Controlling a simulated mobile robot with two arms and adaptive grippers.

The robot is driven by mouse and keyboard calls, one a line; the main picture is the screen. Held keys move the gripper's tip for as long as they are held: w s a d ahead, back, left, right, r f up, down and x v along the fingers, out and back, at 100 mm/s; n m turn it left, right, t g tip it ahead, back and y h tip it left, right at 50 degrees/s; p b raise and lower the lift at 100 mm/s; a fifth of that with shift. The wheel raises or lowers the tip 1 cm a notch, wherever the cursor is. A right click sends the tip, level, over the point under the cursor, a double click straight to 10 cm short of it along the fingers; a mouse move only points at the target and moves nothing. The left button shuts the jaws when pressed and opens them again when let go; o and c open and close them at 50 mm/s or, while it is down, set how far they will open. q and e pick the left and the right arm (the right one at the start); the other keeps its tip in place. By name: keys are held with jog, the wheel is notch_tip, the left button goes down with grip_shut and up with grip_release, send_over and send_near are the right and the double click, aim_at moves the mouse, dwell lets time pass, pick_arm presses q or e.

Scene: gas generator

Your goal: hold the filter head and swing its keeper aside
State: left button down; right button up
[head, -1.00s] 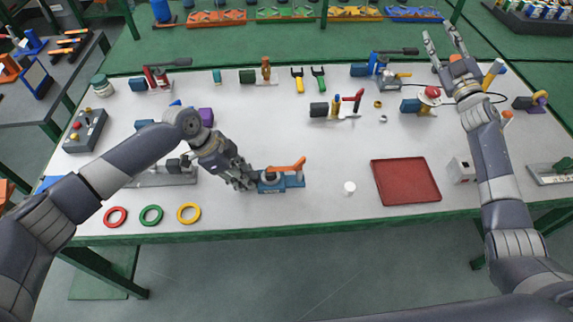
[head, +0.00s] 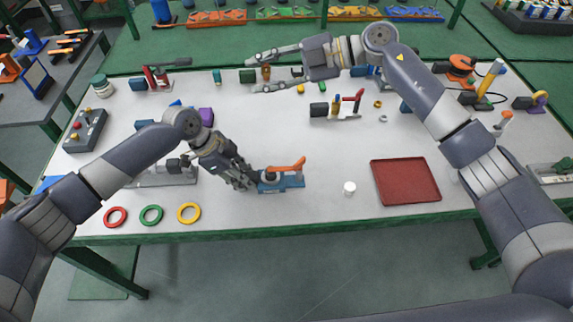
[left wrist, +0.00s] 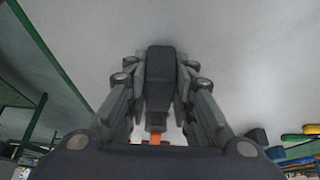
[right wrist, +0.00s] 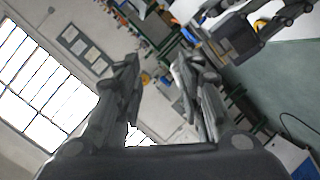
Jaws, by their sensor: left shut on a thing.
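The filter head (head: 268,179) is a dark part on a blue base (head: 293,181) near the table's front edge. Its orange keeper (head: 288,166) lies across the top, pointing right. My left gripper (head: 250,184) is shut on the filter head from the left; in the left wrist view a dark block (left wrist: 160,75) sits between the fingers, with a bit of orange (left wrist: 155,138) below it. My right gripper (head: 254,73) is open and empty over the back of the table, pointing left. Its spread fingers show in the right wrist view (right wrist: 157,70).
A red tray (head: 405,182) and a white cap (head: 349,188) lie to the right of the filter head. Red, green and yellow rings (head: 189,213) lie front left. A clamp with a red handle (head: 358,101) stands behind. The table between is clear.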

pick_arm(q)
jog(key=shift+a, duration=0.1)
pick_arm(e)
jog(key=s+a+f+n+g+h, duration=0.1)
jog(key=s+a+f+g+h, duration=0.1)
jog(key=s+f+h, duration=0.3)
jog(key=m+h, duration=0.1)
jog(key=h, duration=0.8)
send_over(300, 161)
jog(key=f, duration=0.6)
jog(key=shift+a+f, duration=0.1)
jog(key=shift+a, duration=0.1)
jog(key=shift+d+f, duration=0.2)
jog(key=shift+f, duration=4.35)
